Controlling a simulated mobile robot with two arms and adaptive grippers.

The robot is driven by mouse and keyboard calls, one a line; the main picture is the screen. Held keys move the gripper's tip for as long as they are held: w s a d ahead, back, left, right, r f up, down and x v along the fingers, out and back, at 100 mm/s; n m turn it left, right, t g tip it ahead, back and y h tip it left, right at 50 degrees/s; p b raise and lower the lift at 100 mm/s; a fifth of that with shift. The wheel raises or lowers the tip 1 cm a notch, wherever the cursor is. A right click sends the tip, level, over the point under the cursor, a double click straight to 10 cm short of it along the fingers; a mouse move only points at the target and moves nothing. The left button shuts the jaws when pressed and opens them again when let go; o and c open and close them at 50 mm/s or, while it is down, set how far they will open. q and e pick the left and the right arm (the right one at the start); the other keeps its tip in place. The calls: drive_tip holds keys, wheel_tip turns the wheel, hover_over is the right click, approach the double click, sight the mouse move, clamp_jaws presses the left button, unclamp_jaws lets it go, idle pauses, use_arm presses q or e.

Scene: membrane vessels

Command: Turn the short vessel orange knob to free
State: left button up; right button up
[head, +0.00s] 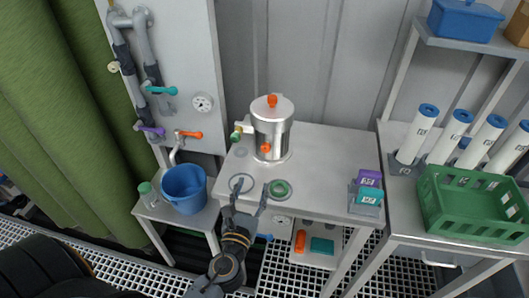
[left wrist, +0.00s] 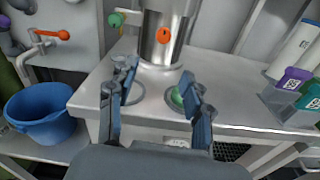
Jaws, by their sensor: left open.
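The short vessel (head: 270,131) is a metal cylinder standing on the grey table. It has an orange knob (head: 265,148) low on its front and another orange knob (head: 272,100) on its lid. A green valve (head: 236,135) sticks out at its left side. In the left wrist view the front orange knob (left wrist: 164,35) shows above and between the fingers. My left gripper (head: 248,192) is open and empty, in front of the vessel at the table's front edge, apart from the knob; its fingers also show in the left wrist view (left wrist: 156,82). My right gripper is not in view.
Purple and teal blocks (head: 369,189) stand on the right. A blue bucket (head: 184,187) is left, a green crate (head: 470,205) and white tubes (head: 418,135) right.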

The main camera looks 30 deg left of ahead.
sight(265, 149)
use_arm(q)
drive_tip(key=shift+m, duration=0.5)
drive_tip(key=x, duration=0.4)
drive_tip(key=p+x, duration=0.1)
drive_tip(key=x, duration=0.4)
drive_tip(key=r+p+x, duration=0.1)
drive_tip(key=x, duration=0.4)
drive_tip(key=shift+d, duration=0.3)
clamp_jaws()
